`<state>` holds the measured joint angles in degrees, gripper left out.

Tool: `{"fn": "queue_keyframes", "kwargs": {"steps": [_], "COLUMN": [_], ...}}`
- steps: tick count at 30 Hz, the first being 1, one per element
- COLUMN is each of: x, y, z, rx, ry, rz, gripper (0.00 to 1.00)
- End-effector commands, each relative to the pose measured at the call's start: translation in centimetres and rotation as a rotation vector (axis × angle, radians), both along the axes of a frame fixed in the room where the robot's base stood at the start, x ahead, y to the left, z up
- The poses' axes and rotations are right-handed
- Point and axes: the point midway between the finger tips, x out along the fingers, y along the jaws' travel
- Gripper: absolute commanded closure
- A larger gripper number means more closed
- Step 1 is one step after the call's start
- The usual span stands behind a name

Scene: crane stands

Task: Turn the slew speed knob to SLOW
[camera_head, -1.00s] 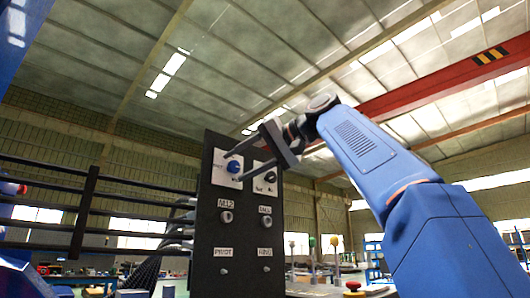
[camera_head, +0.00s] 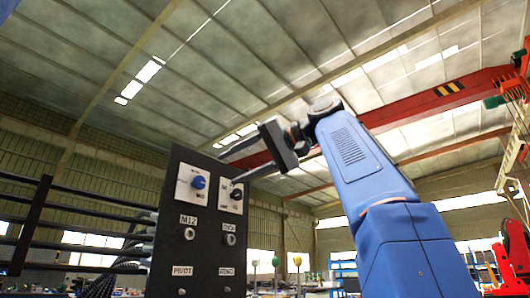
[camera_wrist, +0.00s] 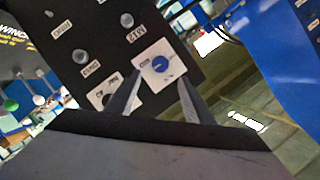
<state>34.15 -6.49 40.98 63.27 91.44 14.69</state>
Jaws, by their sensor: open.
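A dark upright panel (camera_head: 208,262) carries a blue knob (camera_head: 198,182) on a white plate at upper left. A black knob (camera_head: 236,193) sits on a second white plate to its right. The plate lettering is too small to read, so I cannot tell which knob is the slew speed one. My gripper (camera_head: 227,169) is open and empty in front of the panel's upper part. In the wrist view the blue knob (camera_wrist: 160,64) lies ahead between the open fingers, with a pale pointer line on it. The left finger partly covers the other plate.
Lower on the panel are small round fittings (camera_head: 189,233) with labels, among them PIVOT. Black rails (camera_head: 38,222) stand left of the panel. A red machine (camera_head: 497,270) is at far right.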

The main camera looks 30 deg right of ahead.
Motion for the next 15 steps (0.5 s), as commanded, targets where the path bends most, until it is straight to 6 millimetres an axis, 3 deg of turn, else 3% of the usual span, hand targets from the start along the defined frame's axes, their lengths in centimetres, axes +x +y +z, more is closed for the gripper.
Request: {"fn": "queue_keyframes", "kwargs": {"steps": [15], "x": [-3.0], "y": [-2.3], "z": [1.1], "rx": [0.001], "ry": [0.000], "rz": [-0.004], "gripper": [0.52]}}
